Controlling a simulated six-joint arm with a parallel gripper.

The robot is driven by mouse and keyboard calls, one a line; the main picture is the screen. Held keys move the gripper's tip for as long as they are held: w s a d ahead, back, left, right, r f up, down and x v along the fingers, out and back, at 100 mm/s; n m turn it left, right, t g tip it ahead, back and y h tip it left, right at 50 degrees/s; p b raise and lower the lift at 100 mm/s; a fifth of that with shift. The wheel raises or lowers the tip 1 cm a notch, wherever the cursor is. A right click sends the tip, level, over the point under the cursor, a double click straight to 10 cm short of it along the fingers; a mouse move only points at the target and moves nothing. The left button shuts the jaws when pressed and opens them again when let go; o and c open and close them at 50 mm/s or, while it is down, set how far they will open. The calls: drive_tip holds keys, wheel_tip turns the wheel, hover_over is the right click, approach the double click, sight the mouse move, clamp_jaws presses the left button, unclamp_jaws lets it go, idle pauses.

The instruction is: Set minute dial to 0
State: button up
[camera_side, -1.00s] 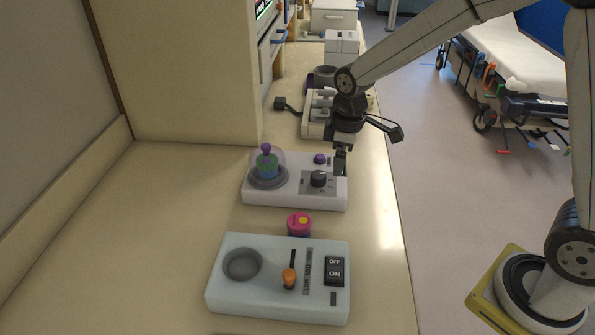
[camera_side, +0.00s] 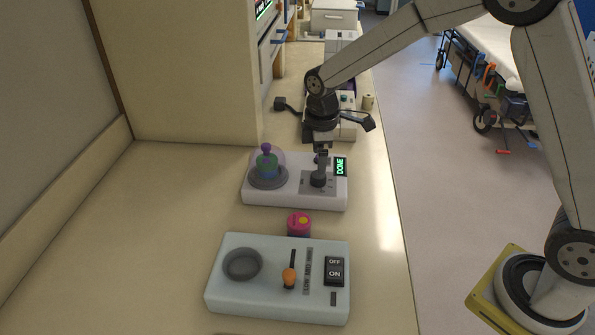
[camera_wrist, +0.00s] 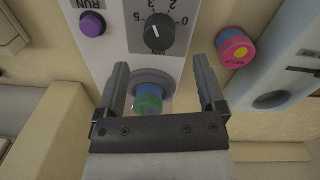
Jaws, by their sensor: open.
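The minute dial (camera_side: 318,181) is a dark round knob on a grey plate on the white timer unit (camera_side: 225,201). In the wrist view the dial (camera_wrist: 158,33) has a white pointer mark and numbers around it; I cannot tell for certain which number it points at. My gripper (camera_side: 320,170) points down at the dial in the side view and partly covers it; contact cannot be told. In the wrist view my gripper (camera_wrist: 159,72) has its two fingers wide apart, with nothing held. The unit's display (camera_side: 340,166) reads DONE in green.
A magenta jar with a yellow spot (camera_side: 299,225) stands in front. A pale blue switch box (camera_side: 225,290) is nearer. The counter at left is clear.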

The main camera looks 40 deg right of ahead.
sight(318, 175)
drive_tip(key=shift+f, duration=2.7)
drive_tip(key=shift+w, duration=0.1)
clamp_jaws()
